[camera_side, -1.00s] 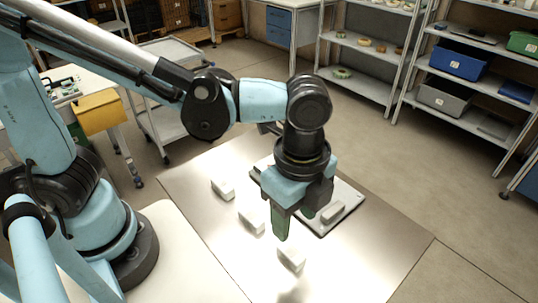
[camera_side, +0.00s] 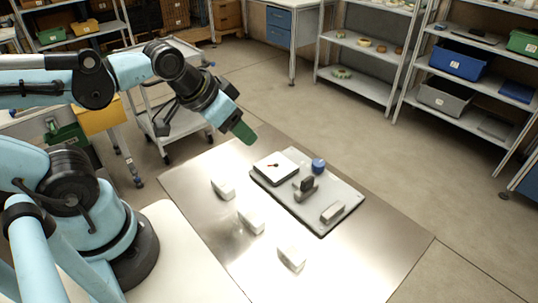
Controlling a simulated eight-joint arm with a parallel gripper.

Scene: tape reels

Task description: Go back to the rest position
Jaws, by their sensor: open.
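My gripper (camera_side: 243,132) is open and empty, raised in the air above the far left part of the metal table. It is tilted, with its fingers pointing down to the right. One finger largely hides the other. A grey board (camera_side: 345,193) lies on the table, below and to the right of my gripper, well apart from it. On the board are a white square plate (camera_side: 276,166) with a small dark mark, a blue round piece (camera_side: 318,166), a dark upright block on a grey mount (camera_side: 305,187) and a small grey block (camera_side: 332,212).
Three white blocks stand in a row on the metal table (camera_side: 215,243): one at the left (camera_side: 223,189), one in the middle (camera_side: 250,220), one at the front (camera_side: 291,257). A grey cart (camera_side: 172,130) stands behind. Shelves (camera_side: 360,85) line the back.

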